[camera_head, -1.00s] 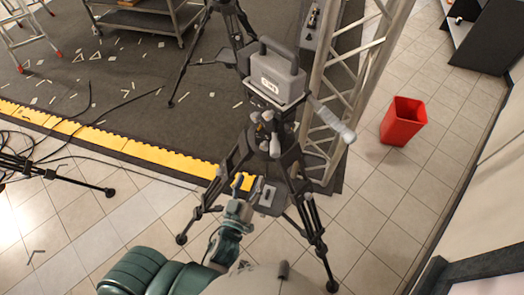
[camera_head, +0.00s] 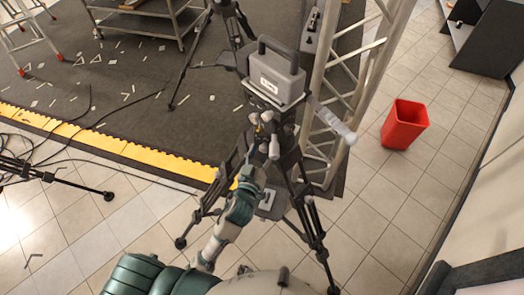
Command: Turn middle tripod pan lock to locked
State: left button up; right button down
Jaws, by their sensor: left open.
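The tripod (camera_head: 312,228) stands in the middle with dark legs spread on the tiles. A grey box-shaped camera (camera_head: 275,78) with a top handle sits on its head. A pan handle (camera_head: 337,127) with a light grip sticks out to the right. Small light knobs (camera_head: 274,148) show on the head below the camera; I cannot tell which is the pan lock or how it is set. My left gripper (camera_head: 258,146) is open, close in front of these knobs, and its arm covers part of the tripod. Contact cannot be told. My right gripper is not in view.
A metal truss column (camera_head: 345,85) stands close to the right of the tripod. A red bin (camera_head: 404,124) is on the tiles further right. Another tripod stands behind, near a grey cart (camera_head: 142,22). Cables and a dark stand leg (camera_head: 60,180) lie at left.

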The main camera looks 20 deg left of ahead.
pick_arm(q)
jog(key=shift+d, duration=0.1)
grip_shut()
jog(key=m+p, duration=0.3)
jog(key=m, duration=0.1)
jog(key=shift+r, duration=0.2)
jog(key=m+p, duration=0.3)
jog(key=m, duration=0.1)
jog(key=shift+m, duration=0.3)
jog(key=m+p, duration=0.2)
jog(key=m, duration=0.2)
jog(key=shift+f+m+p, duration=0.2)
jog(key=shift+m+p, duration=0.9)
jog(key=shift+m, duration=1.6)
jog(key=shift+f, duration=0.1)
